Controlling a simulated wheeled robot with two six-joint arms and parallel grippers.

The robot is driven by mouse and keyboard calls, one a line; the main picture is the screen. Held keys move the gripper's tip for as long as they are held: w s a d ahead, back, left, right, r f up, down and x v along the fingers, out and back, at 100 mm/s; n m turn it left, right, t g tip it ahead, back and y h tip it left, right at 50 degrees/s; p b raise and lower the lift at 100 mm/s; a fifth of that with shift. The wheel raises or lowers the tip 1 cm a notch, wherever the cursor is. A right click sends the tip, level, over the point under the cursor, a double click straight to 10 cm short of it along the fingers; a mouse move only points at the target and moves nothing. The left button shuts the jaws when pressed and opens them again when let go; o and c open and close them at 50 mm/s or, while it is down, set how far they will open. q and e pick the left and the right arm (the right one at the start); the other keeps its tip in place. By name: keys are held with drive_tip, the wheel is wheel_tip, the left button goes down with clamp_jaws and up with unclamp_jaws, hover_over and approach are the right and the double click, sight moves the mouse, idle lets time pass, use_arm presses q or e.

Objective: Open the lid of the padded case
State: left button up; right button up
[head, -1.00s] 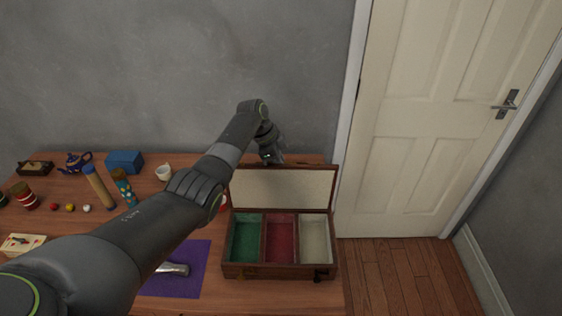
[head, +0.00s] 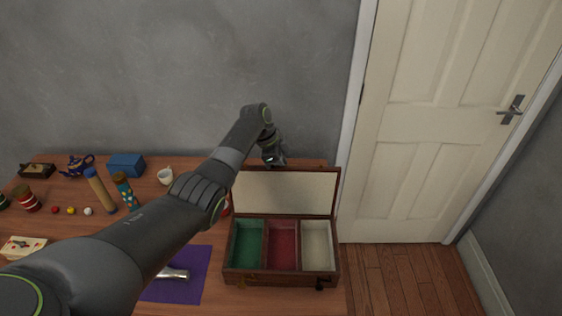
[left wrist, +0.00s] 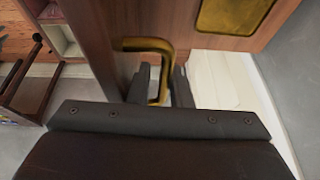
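The padded case (head: 280,276) is a brown wooden box at the table's right end. Its lid (head: 286,192) stands upright at the back, its pale lining facing forward. Green, red and cream compartments show inside and look empty. My left arm reaches over the table to the lid. My left gripper (head: 272,160) is at the lid's top edge, left of its middle. In the left wrist view its fingers (left wrist: 160,85) are apart, with a brass loop (left wrist: 150,44) at and between them. Contact is unclear. My right gripper is out of view.
A purple mat (head: 190,290) with a metal-ended object lies left of the case, partly behind my arm. A white cup (head: 165,177), a blue box (head: 126,165), a blue teapot (head: 77,165) and several small items stand further left. A grey wall is behind.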

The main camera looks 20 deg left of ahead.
use_arm(q)
drive_tip(key=b+v, duration=0.3)
drive_tip(key=v, duration=1.4)
drive_tip(key=shift+r+b, duration=0.2)
drive_tip(key=shift+b, duration=0.1)
